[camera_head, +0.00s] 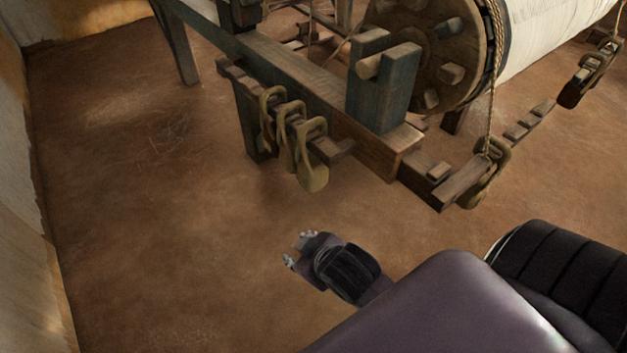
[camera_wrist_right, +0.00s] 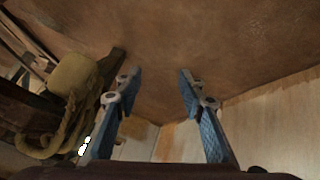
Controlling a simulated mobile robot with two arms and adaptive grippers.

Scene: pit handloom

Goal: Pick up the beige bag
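Three beige bags hang by loop handles in a row from a wooden bar on the loom in the head view: a back one (camera_head: 268,125), a middle one (camera_head: 288,140) and a front one (camera_head: 313,172). My right gripper (camera_head: 298,247) is below and in front of them, over the floor, apart from the bags. In the right wrist view the gripper (camera_wrist_right: 158,80) is open, with nothing between its blue fingers. A beige bag (camera_wrist_right: 82,78) with its loop shows left of the fingers; I cannot tell which one it is. My left gripper is not in view.
The wooden loom frame (camera_head: 320,97) and its big roller (camera_head: 428,45) fill the top. More similar bags hang at right, one near (camera_head: 484,184) and one far (camera_head: 574,90). A pale wall (camera_head: 18,180) bounds the left. The brown floor (camera_head: 150,230) between is clear.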

